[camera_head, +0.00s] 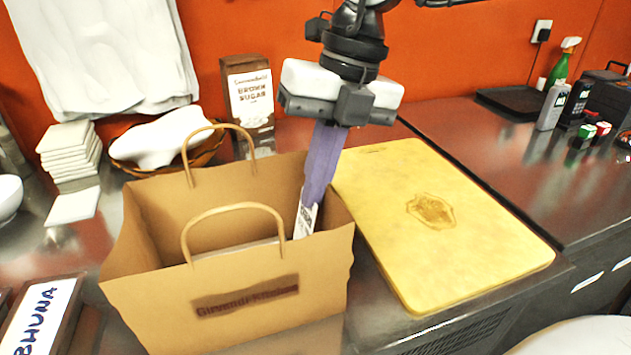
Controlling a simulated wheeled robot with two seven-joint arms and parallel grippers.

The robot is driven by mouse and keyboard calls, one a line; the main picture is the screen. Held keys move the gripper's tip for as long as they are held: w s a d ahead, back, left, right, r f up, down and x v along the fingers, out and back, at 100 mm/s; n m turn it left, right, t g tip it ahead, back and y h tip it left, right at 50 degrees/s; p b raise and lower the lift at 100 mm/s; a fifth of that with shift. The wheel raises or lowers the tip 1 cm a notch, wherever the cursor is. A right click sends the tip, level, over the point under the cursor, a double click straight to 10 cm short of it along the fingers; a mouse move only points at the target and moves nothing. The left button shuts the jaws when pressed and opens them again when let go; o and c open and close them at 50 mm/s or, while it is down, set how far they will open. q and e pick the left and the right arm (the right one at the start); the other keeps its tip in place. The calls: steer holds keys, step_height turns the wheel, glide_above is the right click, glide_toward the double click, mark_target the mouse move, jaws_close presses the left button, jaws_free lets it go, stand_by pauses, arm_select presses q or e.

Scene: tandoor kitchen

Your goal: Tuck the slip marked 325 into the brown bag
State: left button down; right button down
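The brown bag (160,290) stands upright and open on the counter, with two loop handles and printed lettering on its front. My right gripper (310,195) comes down from above at the bag's right side, its purple fingers close together. It is shut on a small white slip (305,220) with dark print too small to read. The slip's lower part is at the bag's mouth, inside the right end, behind the front wall's top edge. Whether its lower end touches the bag is hidden. My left gripper is not in view.
A yellow cutting board (455,255) lies right of the bag. Behind the bag are a brown sugar box (250,100) and a basket (205,155) with a white cloth. Stacked white tiles (68,150) and a BHUNA sign (38,318) are at left. Bottles (552,104) stand at far right.

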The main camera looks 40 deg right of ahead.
steer(key=c, duration=2.1)
jaws_free()
steer(key=shift+o, duration=0.3)
steer(key=shift+f, duration=0.1)
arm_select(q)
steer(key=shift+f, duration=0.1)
arm_select(e)
steer(key=shift+s+f, duration=0.15)
steer(key=shift+s, duration=0.05)
